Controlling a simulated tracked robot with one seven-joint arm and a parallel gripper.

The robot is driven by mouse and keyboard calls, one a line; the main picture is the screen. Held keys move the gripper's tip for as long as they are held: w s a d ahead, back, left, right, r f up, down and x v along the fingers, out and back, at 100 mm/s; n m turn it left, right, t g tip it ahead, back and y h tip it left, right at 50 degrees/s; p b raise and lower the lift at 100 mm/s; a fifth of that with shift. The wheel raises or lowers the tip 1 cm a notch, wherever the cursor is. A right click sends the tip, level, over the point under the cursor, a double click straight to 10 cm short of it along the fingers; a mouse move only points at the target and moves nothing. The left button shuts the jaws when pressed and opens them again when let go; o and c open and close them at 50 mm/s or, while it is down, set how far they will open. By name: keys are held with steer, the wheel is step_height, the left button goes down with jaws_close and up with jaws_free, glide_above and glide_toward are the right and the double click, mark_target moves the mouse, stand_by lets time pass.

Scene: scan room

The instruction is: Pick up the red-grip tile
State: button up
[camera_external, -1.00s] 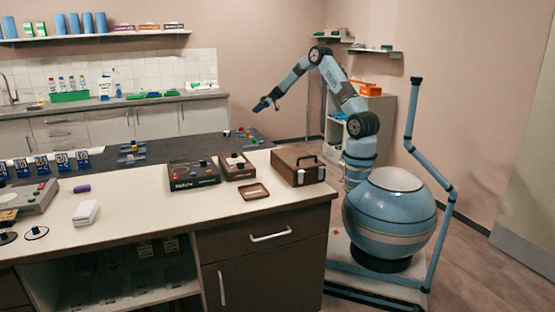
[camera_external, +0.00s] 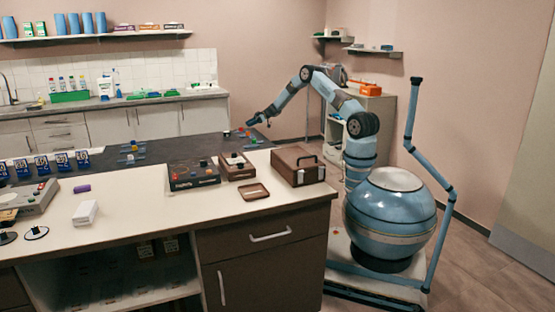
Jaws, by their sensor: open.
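Several small tiles with coloured grips lie on the dark part of the counter, just below and left of my gripper. My gripper (camera_external: 256,121) is open and empty. It hangs at the end of my lowered arm, close above the right end of the dark surface and near the tiles. I cannot tell the exact gap between the fingers and the tiles.
Another group of small coloured pieces (camera_external: 132,149) lies further left on the dark surface. A dark box (camera_external: 193,175), a brown box (camera_external: 237,167), a brown case with a handle (camera_external: 298,167) and a small brown tray (camera_external: 253,192) stand on the white counter in front.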

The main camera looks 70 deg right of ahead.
mark_target(241, 130)
steer(key=shift+x, duration=3.25)
steer(key=shift+s, duration=0.15)
jaws_close()
